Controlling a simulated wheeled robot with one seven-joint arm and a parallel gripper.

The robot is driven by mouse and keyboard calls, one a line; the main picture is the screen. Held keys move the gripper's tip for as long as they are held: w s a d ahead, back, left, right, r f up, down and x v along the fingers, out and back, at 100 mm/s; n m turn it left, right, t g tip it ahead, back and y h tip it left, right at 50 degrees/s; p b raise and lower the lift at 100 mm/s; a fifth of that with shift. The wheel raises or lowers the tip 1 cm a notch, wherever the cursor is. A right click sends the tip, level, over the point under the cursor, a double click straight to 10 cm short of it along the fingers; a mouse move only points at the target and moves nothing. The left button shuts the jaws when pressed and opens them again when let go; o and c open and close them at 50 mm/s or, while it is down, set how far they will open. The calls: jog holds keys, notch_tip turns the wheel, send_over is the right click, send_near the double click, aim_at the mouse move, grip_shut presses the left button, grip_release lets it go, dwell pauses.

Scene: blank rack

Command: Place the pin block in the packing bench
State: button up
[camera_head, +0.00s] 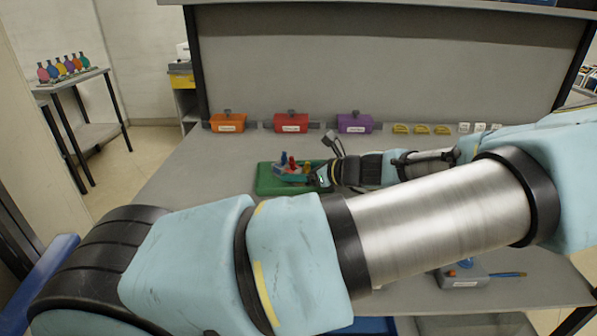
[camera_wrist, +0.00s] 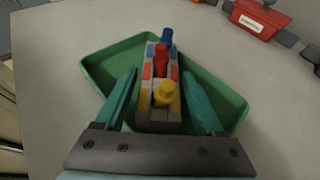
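The pin block (camera_wrist: 158,116) is a grey block with coloured squares and blue, red and yellow pins standing in it. It shows over the green tray (camera_wrist: 105,62) on the grey bench, and also in the head view, where its pins (camera_head: 292,162) rise above the tray (camera_head: 264,184). My gripper (camera_wrist: 160,78) has one teal finger on each side of the block. Strips of green tray show between the fingers and the block, so it looks open around it. I cannot tell whether the block touches the tray floor. My forearm hides part of the bench.
Orange (camera_head: 228,122), red (camera_head: 291,121) and purple (camera_head: 355,122) bins line the bench's back edge, with yellow pieces (camera_head: 420,129) to their right. A grey box (camera_head: 462,277) lies nearer the front right. A side table (camera_head: 75,82) with coloured items stands left. The bench left of the tray is clear.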

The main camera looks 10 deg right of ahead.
jog(key=shift+o, duration=0.8)
jog(key=shift+d+r, duration=0.1)
jog(key=shift+r, duration=0.05)
jog(key=b+v, duration=0.2)
jog(key=v, duration=1)
jog(key=shift+b, duration=0.35)
jog(key=shift+s, duration=0.1)
